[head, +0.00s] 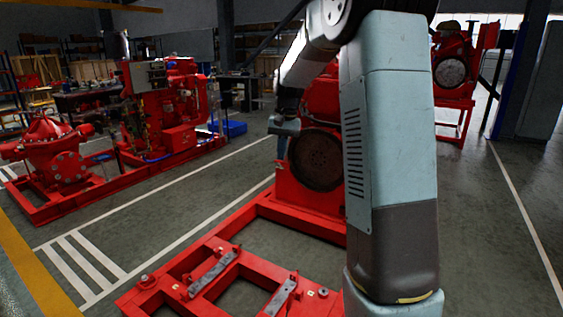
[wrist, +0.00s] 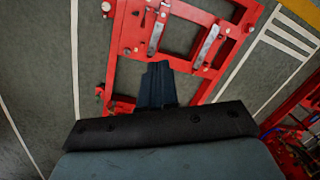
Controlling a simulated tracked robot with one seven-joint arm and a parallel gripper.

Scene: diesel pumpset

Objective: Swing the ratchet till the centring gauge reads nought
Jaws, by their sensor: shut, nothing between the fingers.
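My gripper (wrist: 157,72) shows in the wrist view with its dark fingers together and nothing between them. It is above the red base frame (wrist: 182,58), apart from it as far as I can tell. In the head view the far end of my arm hangs in front of the red engine with its dark round flywheel (head: 317,160); the fingers cannot be made out there. I cannot make out a ratchet or a centring gauge in either view. My arm hides part of the engine and the frame's right side.
The red base frame (head: 185,265) carries two grey metal bars (head: 213,271) (head: 281,297). A red pumpset (head: 165,110) stands at the left, with a blue bin (head: 229,128) behind. Another red engine (head: 452,70) stands back right. Open floor (head: 490,240) lies right.

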